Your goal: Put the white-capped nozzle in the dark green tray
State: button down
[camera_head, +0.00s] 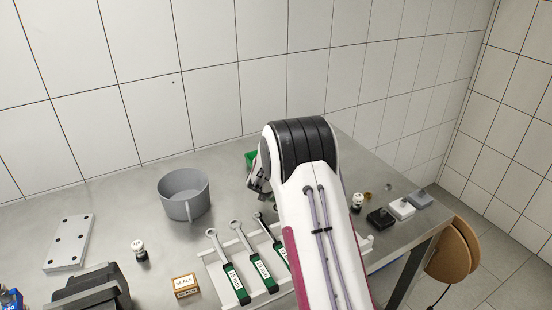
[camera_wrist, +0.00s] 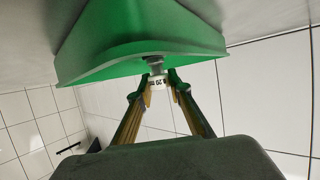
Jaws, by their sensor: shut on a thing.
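My gripper (camera_wrist: 159,86) is shut on a small nozzle (camera_wrist: 155,72) in the wrist view. The nozzle has a white labelled cap between the fingertips and a grey end that points at the green tray (camera_wrist: 120,62). The grey end overlaps the tray's near edge in that view; I cannot tell whether it touches. In the head view only a small green part of the tray (camera_head: 251,156) shows behind my arm. My gripper is mostly hidden behind the arm there, and the held nozzle is not visible.
A grey cup (camera_head: 184,194) stands left of my arm. Wrenches with green labels (camera_head: 236,283) lie in front on a white rack. A black-and-white piece (camera_head: 139,250) stands at left, another (camera_head: 357,201) at right. Small blocks (camera_head: 401,208) sit near the right edge. A tiled wall is behind.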

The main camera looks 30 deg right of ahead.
jog(key=shift+f, duration=0.15)
jog(key=c, duration=1.8)
grip_release()
jog(key=shift+c, duration=0.2)
jog(key=shift+r, duration=0.25)
jog(key=shift+v, duration=3.75)
jog(key=shift+f, duration=0.1)
jog(key=shift+a, duration=0.1)
